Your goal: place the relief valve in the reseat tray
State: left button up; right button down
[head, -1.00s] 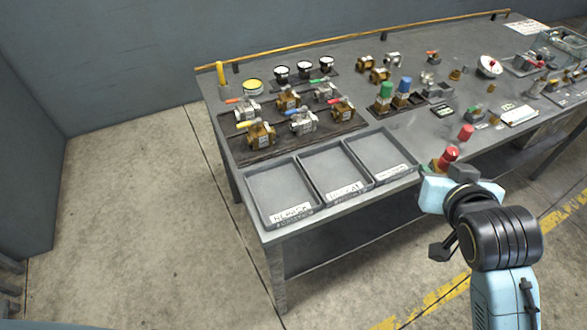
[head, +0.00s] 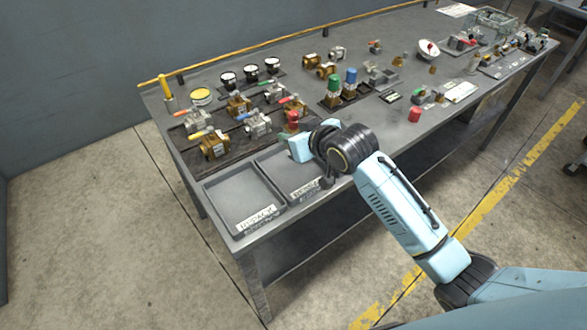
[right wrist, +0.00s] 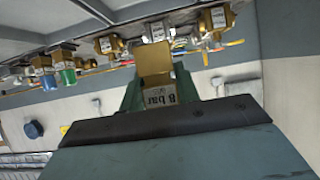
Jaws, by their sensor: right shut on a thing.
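My right gripper (head: 306,147) is shut on a relief valve with a red cap (head: 292,121). It holds the valve upright above the back of the trays. In the right wrist view the held valve's brass body (right wrist: 158,68) shows with an "8 bar" label between the fingers (right wrist: 158,98). The left tray (head: 212,197) is empty and grey. My left gripper is out of view.
Several levered valves stand on a dark board (head: 180,155) behind the trays. A green-capped valve (head: 333,88) and a blue-capped valve (head: 350,80) stand on a rack beyond the arm. A loose red cap (head: 414,115) sits to the right. The left tray's floor is clear.

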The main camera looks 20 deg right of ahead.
notch_tip(320, 180, down, 9)
jog(key=shift+r+b, duration=0.2)
jog(key=shift+b, duration=0.55)
jog(key=shift+f, duration=0.15)
jog(key=c, duration=1)
grip_release()
jog(key=shift+f, duration=0.1)
jog(key=shift+s+r, duration=0.15)
jog(key=shift+r, duration=0.05)
jog(key=p+v, duration=0.2)
jog(key=v, duration=0.9)
jog(key=shift+s+d+r, duration=0.1)
jog(key=shift+s+r, duration=0.05)
jog(key=shift+s, duration=0.2)
